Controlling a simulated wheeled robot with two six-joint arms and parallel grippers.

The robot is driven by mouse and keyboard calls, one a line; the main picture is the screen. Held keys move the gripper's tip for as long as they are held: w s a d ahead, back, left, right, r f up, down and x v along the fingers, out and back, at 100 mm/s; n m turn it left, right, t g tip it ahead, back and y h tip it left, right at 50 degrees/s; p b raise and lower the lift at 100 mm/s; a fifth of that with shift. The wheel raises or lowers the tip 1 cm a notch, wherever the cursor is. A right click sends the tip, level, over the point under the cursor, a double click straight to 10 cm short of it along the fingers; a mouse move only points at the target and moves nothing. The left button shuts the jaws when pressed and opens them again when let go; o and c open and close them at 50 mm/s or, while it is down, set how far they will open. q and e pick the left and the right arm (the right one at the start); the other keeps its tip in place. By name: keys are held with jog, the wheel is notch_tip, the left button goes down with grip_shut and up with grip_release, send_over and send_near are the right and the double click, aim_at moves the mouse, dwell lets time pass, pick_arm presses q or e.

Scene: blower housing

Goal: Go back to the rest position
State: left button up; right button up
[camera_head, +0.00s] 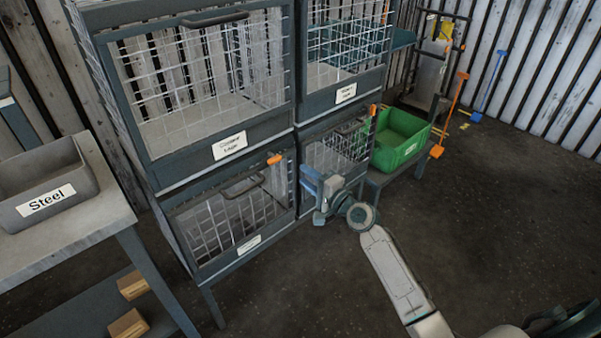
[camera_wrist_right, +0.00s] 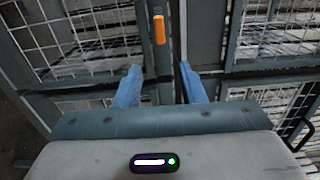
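My right arm reaches up from the bottom right of the head view. Its gripper (camera_head: 316,186), with blue fingers, is in front of the lower cages, near the corner between them. In the right wrist view the two blue fingers of this gripper (camera_wrist_right: 162,86) are apart with nothing between them. An orange latch (camera_wrist_right: 159,29) on the cage frame shows just beyond the fingers, apart from them. My left gripper is in neither view.
Stacked grey mesh cages (camera_head: 222,148) fill the middle, with an orange latch (camera_head: 274,159) on a lower one. A green bin (camera_head: 402,140) stands on a low bench behind the gripper. A grey bin labelled Steel (camera_head: 45,185) is at left. Floor at right is clear.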

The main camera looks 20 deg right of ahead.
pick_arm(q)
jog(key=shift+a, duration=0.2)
